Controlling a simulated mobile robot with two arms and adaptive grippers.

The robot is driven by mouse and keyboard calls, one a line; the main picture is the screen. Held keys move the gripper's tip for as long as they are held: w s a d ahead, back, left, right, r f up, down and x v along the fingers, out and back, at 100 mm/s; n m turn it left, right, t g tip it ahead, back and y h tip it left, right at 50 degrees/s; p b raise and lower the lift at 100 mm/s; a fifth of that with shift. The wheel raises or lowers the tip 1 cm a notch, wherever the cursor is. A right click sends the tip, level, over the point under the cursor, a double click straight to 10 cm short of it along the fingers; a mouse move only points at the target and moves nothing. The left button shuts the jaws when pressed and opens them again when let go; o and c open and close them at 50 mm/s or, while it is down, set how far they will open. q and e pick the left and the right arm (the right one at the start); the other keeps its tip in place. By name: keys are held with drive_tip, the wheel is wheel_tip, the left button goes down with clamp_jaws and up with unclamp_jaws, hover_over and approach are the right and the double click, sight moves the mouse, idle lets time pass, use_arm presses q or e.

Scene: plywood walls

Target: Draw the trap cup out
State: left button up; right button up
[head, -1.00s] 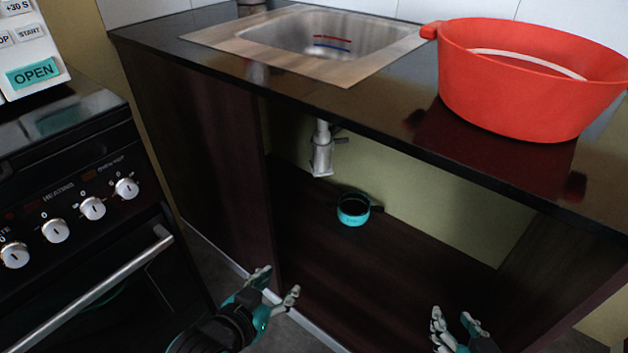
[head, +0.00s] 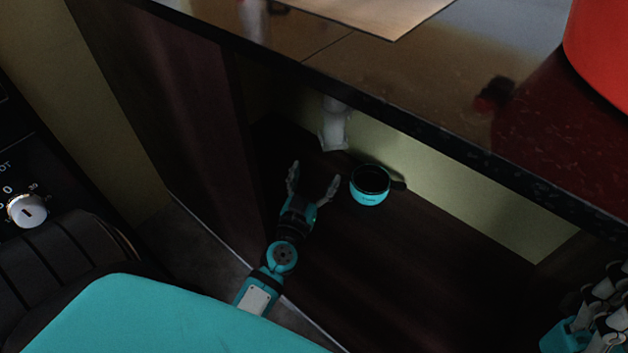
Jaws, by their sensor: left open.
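The trap cup (head: 370,190) is a small teal cup with a dark inside and a dark handle on its right. It stands upright on the dark cabinet floor, a little right of and below the drain pipe's end. My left gripper (head: 314,177) is open and empty inside the cabinet, just left of the cup, with a small gap between them. My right gripper (head: 607,296) is at the lower right edge, partly cut off, far from the cup; its opening is unclear.
The grey drain pipe (head: 333,127) hangs just behind and above the gripper and cup. The dark countertop (head: 400,84) overhangs the cabinet, with a red basin (head: 605,55) on it. The cabinet's left side panel (head: 185,125) stands left of my arm. The cabinet floor right of the cup is clear.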

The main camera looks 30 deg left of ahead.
sight(331, 134)
use_arm(q)
drive_tip(key=shift+y, duration=0.3)
drive_tip(key=x, duration=1.1)
drive_tip(key=b+x, duration=0.1)
drive_tip(key=x, duration=0.5)
drive_tip(key=shift+w+a+f, duration=0.25)
drive_tip(key=shift+a+f, duration=0.1)
drive_tip(key=shift+f, duration=0.05)
drive_tip(key=shift+c, duration=0.2)
drive_tip(key=c, duration=1.4)
drive_tip(key=s+d, duration=0.9)
drive_tip(key=shift+s+d+p, duration=0.2)
drive_tip(key=shift+d+p, duration=0.15)
drive_tip(key=shift+p, duration=0.1)
drive_tip(key=shift+w, duration=0.1)
idle(0.4)
drive_tip(key=shift+w+a+r, duration=0.15)
drive_tip(key=shift+w+a, duration=1.5)
drive_tip(key=shift+a, duration=0.1)
